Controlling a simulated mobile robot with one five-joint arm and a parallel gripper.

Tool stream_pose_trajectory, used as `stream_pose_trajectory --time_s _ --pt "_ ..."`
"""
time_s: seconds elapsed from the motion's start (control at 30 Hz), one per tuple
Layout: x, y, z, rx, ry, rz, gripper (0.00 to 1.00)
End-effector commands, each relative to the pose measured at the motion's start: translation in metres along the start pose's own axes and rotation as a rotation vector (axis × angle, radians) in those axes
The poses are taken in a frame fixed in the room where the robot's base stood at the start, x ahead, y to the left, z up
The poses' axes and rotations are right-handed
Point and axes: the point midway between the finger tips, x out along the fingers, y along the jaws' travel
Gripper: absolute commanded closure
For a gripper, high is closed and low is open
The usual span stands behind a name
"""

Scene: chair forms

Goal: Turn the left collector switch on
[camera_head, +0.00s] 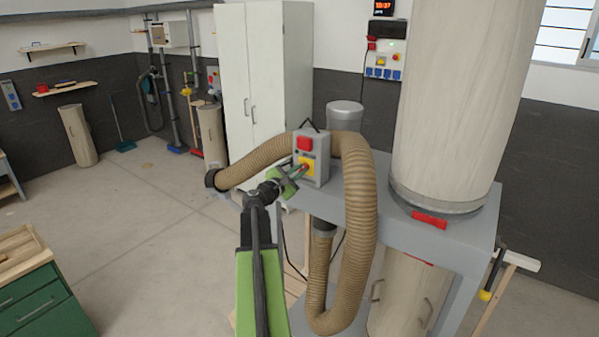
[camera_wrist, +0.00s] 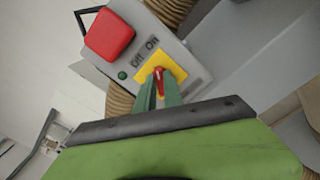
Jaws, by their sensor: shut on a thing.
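The collector switch is a red knob (camera_wrist: 158,76) on a yellow plate (camera_wrist: 176,66), set in a grey box (camera_head: 325,165) on the dust collector. In the wrist view the box is tilted, with "Off On" lettering above the plate and a big red button (camera_wrist: 109,35) at upper left. My gripper (camera_wrist: 159,90) is shut on the red knob, its green fingers on either side of it. The knob's tip points up toward the lettering; I cannot tell which word it marks. In the head view my gripper (camera_head: 299,173) reaches the box front and partly covers the yellow plate.
Brown ribbed hoses (camera_head: 356,230) loop behind and right of the box. A large pale collector bag (camera_head: 455,100) stands right, on the grey collector frame (camera_head: 420,232). A green drawer cabinet (camera_head: 45,305) stands lower left. The floor (camera_head: 150,240) between is clear.

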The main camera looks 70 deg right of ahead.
Motion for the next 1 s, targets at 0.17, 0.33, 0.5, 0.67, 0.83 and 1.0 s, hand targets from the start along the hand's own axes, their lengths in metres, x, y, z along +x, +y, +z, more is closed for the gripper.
stream_pose_trajectory --time_s 0.17,0.33,0.5,0.67,0.83,1.0 --pt "-0.0002 -0.0019 -0.0005 0.167 0.001 -0.002 1.00" --pt "-0.0002 -0.0027 -0.0008 0.329 0.001 -0.002 1.00" --pt "0.0000 -0.0041 -0.0006 0.489 0.000 -0.003 1.00" --pt "0.0000 -0.0049 -0.0009 0.634 -0.001 -0.004 1.00" --pt "0.0000 -0.0055 -0.0012 0.766 -0.001 -0.004 1.00" --pt "0.0000 -0.0059 -0.0015 0.867 -0.002 -0.005 1.00"
